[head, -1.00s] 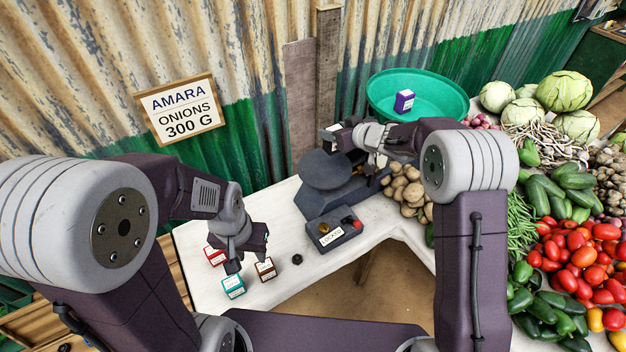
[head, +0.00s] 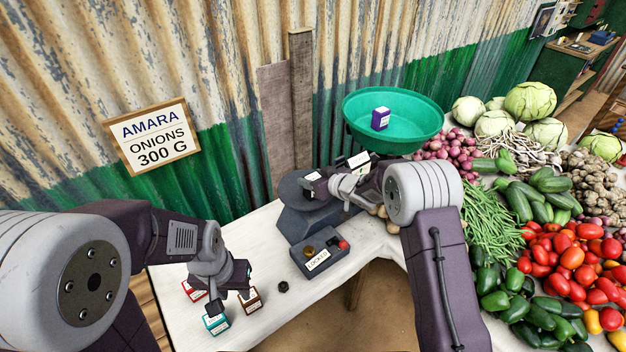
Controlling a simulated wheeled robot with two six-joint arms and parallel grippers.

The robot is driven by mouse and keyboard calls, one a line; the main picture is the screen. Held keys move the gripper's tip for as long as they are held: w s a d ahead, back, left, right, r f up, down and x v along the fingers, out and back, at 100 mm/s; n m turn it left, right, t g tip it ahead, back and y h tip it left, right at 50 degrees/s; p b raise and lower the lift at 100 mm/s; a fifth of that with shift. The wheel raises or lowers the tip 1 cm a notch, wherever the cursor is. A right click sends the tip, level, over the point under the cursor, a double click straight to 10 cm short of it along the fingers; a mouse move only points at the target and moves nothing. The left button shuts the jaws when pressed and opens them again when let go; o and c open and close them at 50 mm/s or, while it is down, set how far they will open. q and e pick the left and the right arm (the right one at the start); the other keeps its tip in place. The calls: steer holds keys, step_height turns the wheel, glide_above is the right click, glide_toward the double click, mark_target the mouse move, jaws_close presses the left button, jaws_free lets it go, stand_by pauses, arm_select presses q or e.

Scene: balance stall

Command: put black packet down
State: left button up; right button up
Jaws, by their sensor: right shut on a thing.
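The black packet (head: 313,180), dark with a white top, is at the tip of my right gripper (head: 318,184). This gripper is shut on it and reaches in from the right over the scale's dark round plate (head: 289,188). The arm partly hides the packet, and I cannot tell whether its underside touches the plate. My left gripper (head: 231,289) hangs open and empty at the table's left part, above and beside the small packets there.
Red (head: 194,291), teal (head: 216,324) and brown (head: 250,301) packets stand on the white table (head: 277,325) around my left gripper. A small black knob-like piece (head: 283,287) lies nearby. A purple packet (head: 381,119) sits in the green basin (head: 424,123). Vegetables crowd the right.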

steer(key=shift+w, duration=0.1)
steer(key=shift+f, duration=0.1)
steer(key=o, duration=1.5)
steer(key=shift+c, duration=0.2)
steer(key=shift+r, duration=0.3)
steer(key=v, duration=1.2)
steer(key=shift+f, duration=0.2)
